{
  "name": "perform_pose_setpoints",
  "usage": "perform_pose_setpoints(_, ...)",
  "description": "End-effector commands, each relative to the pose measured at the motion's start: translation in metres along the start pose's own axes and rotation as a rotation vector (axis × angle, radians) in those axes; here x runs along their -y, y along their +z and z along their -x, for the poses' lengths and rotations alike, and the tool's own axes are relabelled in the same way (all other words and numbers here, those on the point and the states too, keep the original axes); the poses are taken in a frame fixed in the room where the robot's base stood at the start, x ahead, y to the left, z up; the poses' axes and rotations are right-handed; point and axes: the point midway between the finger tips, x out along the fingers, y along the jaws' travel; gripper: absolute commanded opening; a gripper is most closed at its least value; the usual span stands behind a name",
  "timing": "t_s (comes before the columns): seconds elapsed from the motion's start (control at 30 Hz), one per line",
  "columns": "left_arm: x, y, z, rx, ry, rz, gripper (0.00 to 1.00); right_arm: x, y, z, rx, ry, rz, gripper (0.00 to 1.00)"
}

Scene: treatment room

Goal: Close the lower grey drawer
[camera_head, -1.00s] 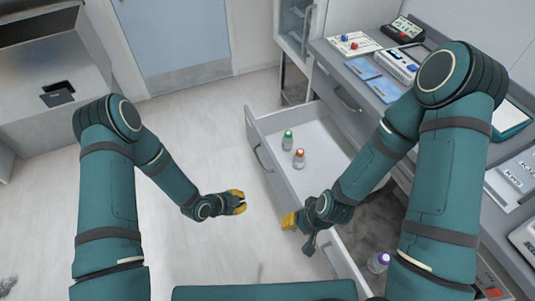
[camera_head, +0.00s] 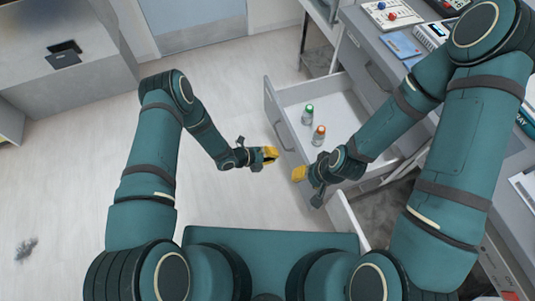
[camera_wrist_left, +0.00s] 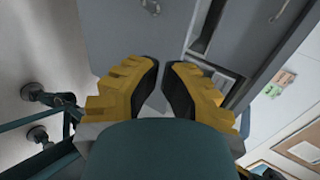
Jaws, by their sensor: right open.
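A grey-fronted drawer (camera_head: 273,110) with a white inside stands pulled out in the head view, its bar handle (camera_head: 283,136) facing left. A second pulled-out drawer (camera_head: 344,216) is partly visible nearer me, mostly hidden by my right arm. I cannot tell which drawer is lower. My left gripper (camera_head: 272,154) is just left of the first drawer's front, apparently apart from it. In the left wrist view its yellow fingers (camera_wrist_left: 160,68) have their tips close together, with nothing visible between them. My right gripper (camera_head: 298,174) is open by the first drawer's near front corner.
The counter (camera_head: 376,50) above holds devices and cards. The floor (camera_head: 215,70) left of the drawers is clear.

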Motion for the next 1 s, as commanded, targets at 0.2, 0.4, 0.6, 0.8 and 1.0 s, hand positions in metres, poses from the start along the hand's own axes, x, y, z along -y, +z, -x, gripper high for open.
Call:
perform_pose_setpoints(0.2,-0.001,-0.001,-0.045,-0.001,0.000,0.000,0.00,-0.002,0.003,-0.007,0.006,-0.001,0.002,0.47)
perform_pose_setpoints(0.4,0.011,0.000,-0.073,0.000,0.000,0.001,0.00,-0.003,0.004,-0.008,0.008,-0.001,0.003,0.47)
perform_pose_setpoints(0.6,0.019,0.001,-0.085,0.001,0.001,0.003,0.00,-0.003,0.004,-0.009,0.009,-0.001,0.003,0.47)
perform_pose_setpoints(0.8,0.020,0.000,-0.087,0.001,0.001,0.003,0.00,-0.003,0.004,-0.009,0.009,-0.001,0.003,0.47)
perform_pose_setpoints(1.0,0.020,0.000,-0.087,0.001,0.001,0.003,0.00,-0.003,0.004,-0.009,0.009,-0.001,0.003,0.47)
